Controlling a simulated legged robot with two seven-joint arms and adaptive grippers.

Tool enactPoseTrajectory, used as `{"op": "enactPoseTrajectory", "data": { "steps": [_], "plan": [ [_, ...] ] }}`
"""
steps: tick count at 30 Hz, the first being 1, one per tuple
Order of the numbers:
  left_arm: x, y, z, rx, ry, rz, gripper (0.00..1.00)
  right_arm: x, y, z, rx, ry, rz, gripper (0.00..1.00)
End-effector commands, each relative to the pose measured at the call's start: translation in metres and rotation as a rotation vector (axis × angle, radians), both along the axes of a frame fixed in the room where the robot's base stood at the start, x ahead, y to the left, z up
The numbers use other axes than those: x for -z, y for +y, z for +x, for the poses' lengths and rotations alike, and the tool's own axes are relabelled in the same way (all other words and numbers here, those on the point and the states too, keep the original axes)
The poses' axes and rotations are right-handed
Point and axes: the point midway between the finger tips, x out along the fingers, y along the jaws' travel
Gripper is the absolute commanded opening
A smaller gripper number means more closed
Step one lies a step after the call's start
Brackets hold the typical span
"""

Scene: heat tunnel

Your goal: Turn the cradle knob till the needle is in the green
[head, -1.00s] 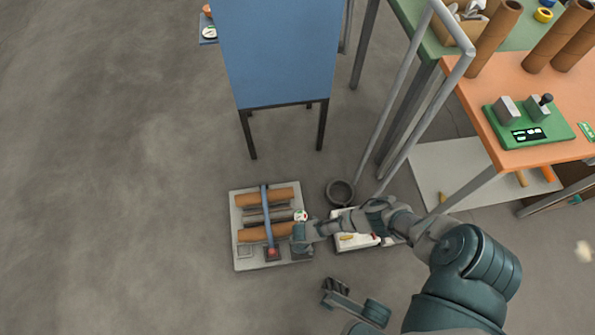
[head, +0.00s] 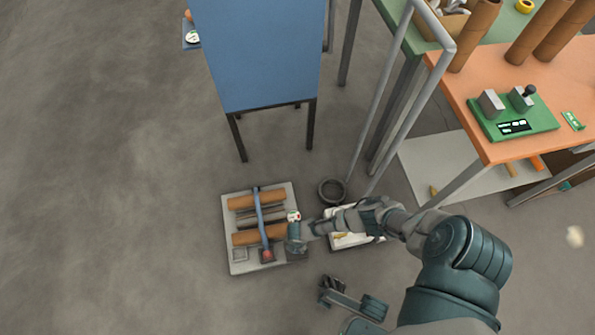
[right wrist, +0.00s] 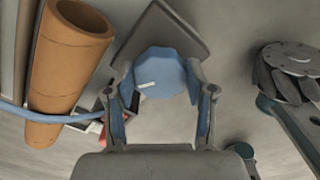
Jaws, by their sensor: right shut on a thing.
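The cradle is a light grey plate (head: 284,192) on the floor, with two brown rolls (head: 258,200) and a blue strap across them. A small white dial (head: 293,215) with red and green marks sits at its right edge; its needle is too small to read. My right gripper (head: 294,238) is at the cradle's right edge and covers the knob in the head view. In the right wrist view, the round blue knob (right wrist: 160,72) with a white mark is between the fingers, which are shut on it. The white mark points left and slightly down.
A red button (head: 267,254) sits at the cradle's front. A dark round pot (head: 332,191) stands behind my right arm, and a white tray (head: 340,242) lies partly under it. A blue box on legs (head: 262,50) stands behind; an orange table (head: 535,85) is at right. The floor at left is clear.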

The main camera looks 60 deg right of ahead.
Motion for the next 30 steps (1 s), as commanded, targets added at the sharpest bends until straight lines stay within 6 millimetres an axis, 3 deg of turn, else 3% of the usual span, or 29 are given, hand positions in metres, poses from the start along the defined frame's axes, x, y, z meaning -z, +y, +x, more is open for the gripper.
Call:
{"op": "enactPoseTrajectory", "data": {
  "steps": [1, 15, 30],
  "plan": [
    [-0.0013, 0.0001, -0.0009, 0.0, 0.002, 0.0, 0.49, -0.0022, 0.007, 0.0017, 0.036, -0.004, 0.012, 0.2],
    [0.0028, 0.0011, -0.0046, 0.001, 0.03, 0.003, 0.49, -0.0028, 0.0091, 0.0033, 0.376, -0.006, 0.014, 0.19],
    [0.0068, 0.0017, -0.0054, 0.0, 0.049, 0.002, 0.49, -0.0027, 0.0096, 0.0053, 0.502, -0.01, 0.017, 0.19]
  ]
}}
